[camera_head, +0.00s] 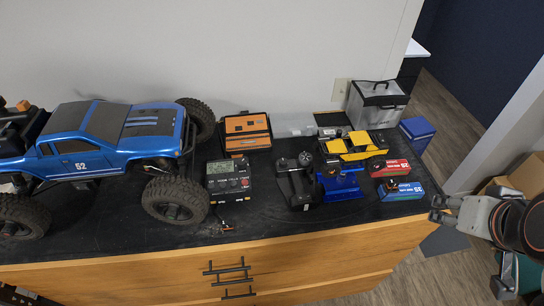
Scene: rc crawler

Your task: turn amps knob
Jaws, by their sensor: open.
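A small black charger-like box (229,190) with a grey display sits on the dark bench top, just right of the big blue truck's front wheel. Small red and dark controls show on its face below the display. They are too small to tell which one is the amps knob or how it is set. My gripper (437,209) is at the right, beside the bench's right end, with its fingers pointing left. It is open and holds nothing I can see. It is far to the right of the charger, with the battery packs between them.
The blue truck (105,140) fills the left of the bench. An orange case (246,131) stands behind the charger. A black transmitter (296,180), a yellow crawler (355,146), a red pack (389,168) and a blue pack (401,191) lie to the right. The front strip is mostly clear.

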